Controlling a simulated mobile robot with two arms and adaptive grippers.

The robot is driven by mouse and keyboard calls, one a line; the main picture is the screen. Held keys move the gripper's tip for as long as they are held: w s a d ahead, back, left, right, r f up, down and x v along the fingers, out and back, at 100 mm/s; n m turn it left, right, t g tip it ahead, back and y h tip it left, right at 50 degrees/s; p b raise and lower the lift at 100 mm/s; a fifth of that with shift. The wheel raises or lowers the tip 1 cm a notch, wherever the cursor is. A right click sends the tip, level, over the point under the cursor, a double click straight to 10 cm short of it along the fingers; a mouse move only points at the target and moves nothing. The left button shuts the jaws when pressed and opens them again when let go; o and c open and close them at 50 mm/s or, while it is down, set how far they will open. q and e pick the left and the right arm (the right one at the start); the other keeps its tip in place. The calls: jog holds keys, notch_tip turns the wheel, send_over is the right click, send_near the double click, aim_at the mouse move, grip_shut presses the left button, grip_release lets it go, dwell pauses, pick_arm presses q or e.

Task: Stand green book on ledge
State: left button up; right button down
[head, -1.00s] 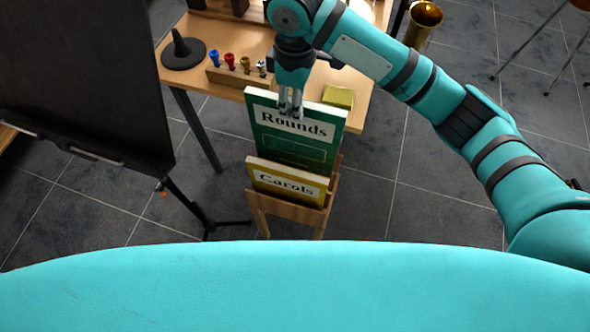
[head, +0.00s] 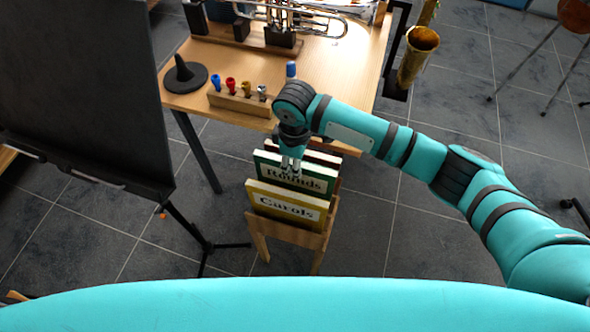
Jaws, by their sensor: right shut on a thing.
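The green book (head: 322,182), with a white "Rounds" label, sits upright in a small wooden rack (head: 322,243), behind a yellow "Carols" book (head: 262,200). Its lower part is hidden by the yellow book. My right gripper (head: 290,172) is shut on the green book's top edge, covering part of its label. A black music stand (head: 85,80) is at the left, with a ledge (head: 75,170) along its lower edge. The ledge looks empty where it shows. My left gripper is not in view.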

aim_at(295, 188)
notch_tip(295, 188, down, 4)
jog(key=shift+r+p, duration=0.25)
jog(key=shift+p, duration=0.3)
jog(key=shift+f, duration=0.2)
jog(key=c, duration=1.1)
grip_release()
jog(key=shift+c, duration=0.2)
